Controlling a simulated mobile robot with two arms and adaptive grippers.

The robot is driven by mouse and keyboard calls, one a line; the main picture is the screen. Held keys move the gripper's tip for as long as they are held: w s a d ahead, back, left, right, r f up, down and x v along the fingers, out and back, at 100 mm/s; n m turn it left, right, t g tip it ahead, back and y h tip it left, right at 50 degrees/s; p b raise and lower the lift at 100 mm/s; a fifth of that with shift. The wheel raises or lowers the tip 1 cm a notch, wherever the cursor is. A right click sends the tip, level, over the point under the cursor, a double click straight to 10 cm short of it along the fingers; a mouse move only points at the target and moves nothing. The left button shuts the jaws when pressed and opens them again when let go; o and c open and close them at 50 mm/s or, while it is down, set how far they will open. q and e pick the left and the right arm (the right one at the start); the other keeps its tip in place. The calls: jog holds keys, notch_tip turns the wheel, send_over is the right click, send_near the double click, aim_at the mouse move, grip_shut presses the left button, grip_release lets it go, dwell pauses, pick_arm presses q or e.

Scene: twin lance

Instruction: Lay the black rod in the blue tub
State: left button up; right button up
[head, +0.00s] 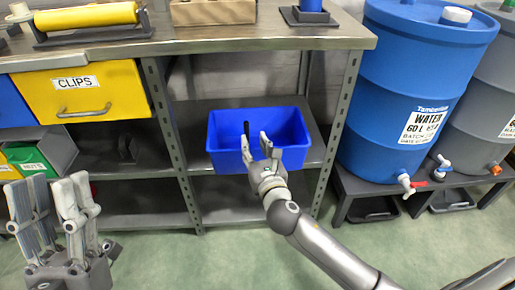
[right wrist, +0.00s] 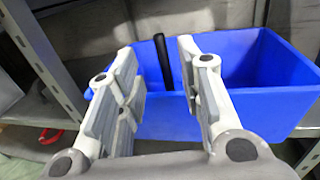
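The blue tub (head: 226,163) sits on the middle shelf below the workbench, and it fills much of the right wrist view (right wrist: 255,85). The black rod (head: 246,128) shows as a short, nearly upright piece against the tub's inside. In the right wrist view the rod (right wrist: 162,60) stands slightly tilted between my fingertips, with a gap to each finger; its lower end is hard to make out. My right gripper (head: 256,142) is open at the tub's front side. My left gripper (head: 50,200) is open and empty at the lower left, away from the tub.
Metal shelf posts (head: 342,130) stand on both sides of the tub's bay. The worktop (head: 200,42) overhangs it, carrying a yellow roller (head: 85,17). A yellow clips drawer (head: 82,92) is at left. A blue water drum (head: 400,90) stands right.

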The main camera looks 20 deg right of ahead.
jog(key=s+a+r+m+t+y, duration=0.2)
jog(key=s+a+r+m+y, duration=0.8)
jog(key=m, duration=0.4)
pick_arm(q)
jog(key=shift+w+d+f+g+y, duration=0.1)
jog(key=shift+w+f+g+y, duration=0.05)
jog(key=shift+w+f+g, duration=0.3)
jog(key=shift+w+d+f+g+y, duration=0.15)
jog(key=shift+w+g, duration=0.1)
jog(key=shift+w, duration=0.25)
pick_arm(e)
jog(key=s+d+r+m+t, duration=0.3)
jog(key=s+r+m+t, duration=0.3)
jog(key=s+r+m, duration=0.5)
jog(key=r+m, duration=0.1)
jog(key=m, duration=0.6)
jog(key=shift+s+d+t+h, duration=0.25)
jog(key=shift+d+t+h, duration=0.05)
jog(key=shift+t+h, duration=0.1)
jog(key=shift+f, duration=0.1)
